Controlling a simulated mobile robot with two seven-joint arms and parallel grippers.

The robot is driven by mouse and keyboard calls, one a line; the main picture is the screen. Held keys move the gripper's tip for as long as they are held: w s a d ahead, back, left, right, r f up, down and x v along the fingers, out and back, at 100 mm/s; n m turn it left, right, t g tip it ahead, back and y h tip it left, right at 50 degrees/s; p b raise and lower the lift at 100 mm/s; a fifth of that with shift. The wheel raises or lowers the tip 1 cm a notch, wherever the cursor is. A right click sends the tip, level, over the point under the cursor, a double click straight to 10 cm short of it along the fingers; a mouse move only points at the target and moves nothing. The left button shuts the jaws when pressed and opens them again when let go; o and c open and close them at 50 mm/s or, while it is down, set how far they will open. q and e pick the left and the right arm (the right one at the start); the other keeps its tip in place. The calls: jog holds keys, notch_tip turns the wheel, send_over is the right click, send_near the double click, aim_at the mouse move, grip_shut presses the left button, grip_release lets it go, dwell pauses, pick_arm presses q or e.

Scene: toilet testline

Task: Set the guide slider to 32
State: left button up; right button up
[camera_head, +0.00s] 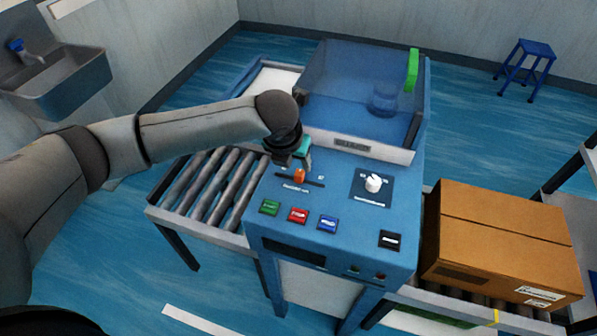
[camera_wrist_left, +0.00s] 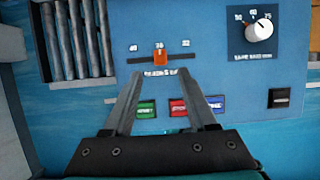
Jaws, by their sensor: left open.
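The guide slider is an orange knob (camera_head: 299,176) on a dark horizontal slot in the blue sloped control panel (camera_head: 340,208). In the left wrist view the orange knob (camera_wrist_left: 159,56) stands by the middle mark, which reads 36. The mark at the slot's left end reads 40 and the one at its right end reads 32 (camera_wrist_left: 186,43). My left gripper (camera_head: 293,160) is over the panel close to the knob. In the wrist view its open fingers (camera_wrist_left: 159,73) point towards the knob, one to each side. I cannot tell whether they touch it. My right gripper is not in view.
A white rotary dial (camera_head: 373,183) sits right of the slot. Green (camera_head: 270,207), red (camera_head: 298,215), blue (camera_head: 328,223) and black (camera_head: 390,240) buttons lie below. A clear-walled chamber (camera_head: 355,85) rises behind, rollers (camera_head: 215,185) lie left, and a cardboard box (camera_head: 500,245) stands right.

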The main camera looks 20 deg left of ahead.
aim_at(299, 173)
pick_arm(q)
jog(key=x, duration=0.7)
jog(key=shift+w+f+b, duration=0.15)
jog(key=shift+f+b, duration=0.2)
jog(key=shift+b, duration=0.05)
grip_shut()
dwell(1.1)
